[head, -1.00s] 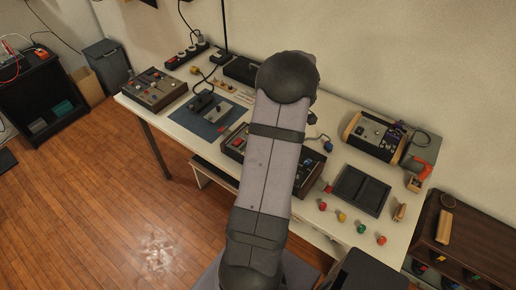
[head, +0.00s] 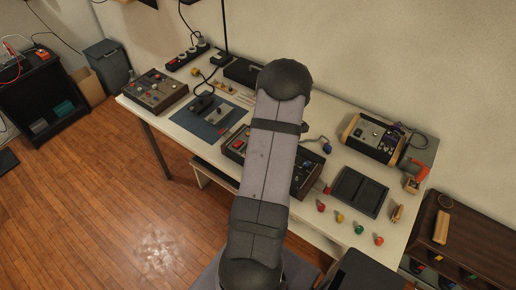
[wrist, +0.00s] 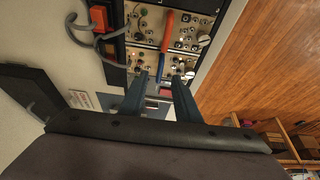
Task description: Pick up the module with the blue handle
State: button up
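In the wrist view, a module with a blue handle (wrist: 160,67) sits in a dark-framed case of panels with knobs and sockets. A red-orange handle (wrist: 167,31) stands on the panel just beyond it. My gripper (wrist: 159,79) is open. Its two fingers point toward the blue handle, which shows between and just beyond the fingertips. I cannot tell whether they touch it. In the head view, my arm hides my gripper and the middle of a dark case (head: 304,178) on the table; the blue handle cannot be made out there.
In the wrist view, a grey cable with an orange-red plug (wrist: 98,19) lies left of the case. In the head view, a dark tray (head: 360,191), several coloured knobs and a wood-sided device (head: 371,137) stand on the white table (head: 331,217) to the right.

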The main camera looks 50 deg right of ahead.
jog(key=shift+p+x, duration=0.35)
jog(key=shift+x, duration=1)
jog(key=shift+c, duration=0.3)
grip_shut()
jog(key=shift+d+r, duration=0.15)
jog(key=shift+r, duration=0.4)
notch_tip(320, 180, up, 9)
jog(key=b, duration=0.2)
jog(key=shift+b, duration=0.3)
